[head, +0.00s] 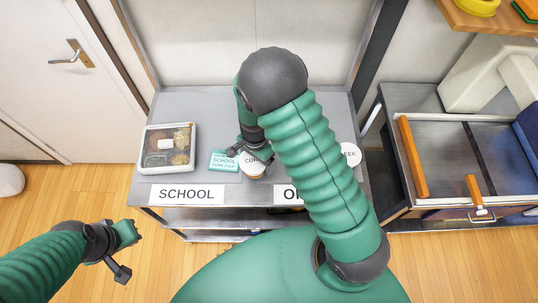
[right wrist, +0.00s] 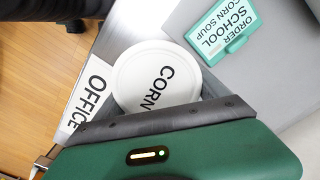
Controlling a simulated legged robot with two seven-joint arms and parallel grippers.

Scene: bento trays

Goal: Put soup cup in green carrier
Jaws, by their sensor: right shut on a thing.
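The soup cup (head: 251,169) has a round white lid that reads CORN. In the right wrist view the lid (right wrist: 150,70) shows from above, against the dark finger edge. My right gripper (head: 257,152) is shut on this cup, near the front of the grey table. In the right wrist view the gripper's dark edge (right wrist: 160,122) covers part of the cup. A green-framed order card (head: 224,161) reading SCHOOL CORN SOUP lies just left of the cup. I cannot make out a green carrier. My left gripper (head: 128,253) is open and empty, off the table at lower left.
My right arm hides the table's middle and part of the OFFICE label (head: 287,195). Another white lid (head: 350,154), ending in EEK, shows at right.

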